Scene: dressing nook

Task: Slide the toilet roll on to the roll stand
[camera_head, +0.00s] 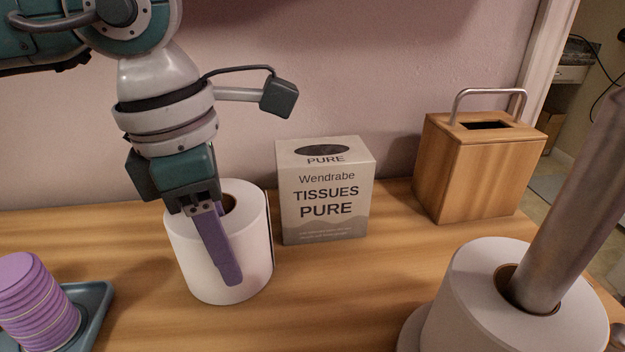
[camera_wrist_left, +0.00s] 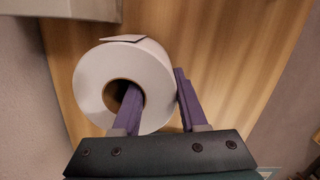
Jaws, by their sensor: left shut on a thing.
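A white toilet roll (camera_head: 187,262) stands upright at or just above the wooden top, left of the middle. My left gripper (camera_head: 222,245) comes down on it from above and is shut on its wall. One purple finger is outside the roll, and the other goes into its core, as the left wrist view shows for the roll (camera_wrist_left: 93,88) and the gripper (camera_wrist_left: 156,92). A thick metal post, the roll stand (camera_head: 575,205), leans across the right of the head view. Another white roll (camera_head: 465,305) is around this post. My right gripper is not in view.
A tissue box (camera_head: 325,190) stands just right of the held roll. A wooden box with a metal handle (camera_head: 475,170) is at the back right. A blue-grey tray (camera_head: 95,310) with stacked purple discs (camera_head: 38,305) is at the front left. The front middle of the counter (camera_head: 340,300) is clear.

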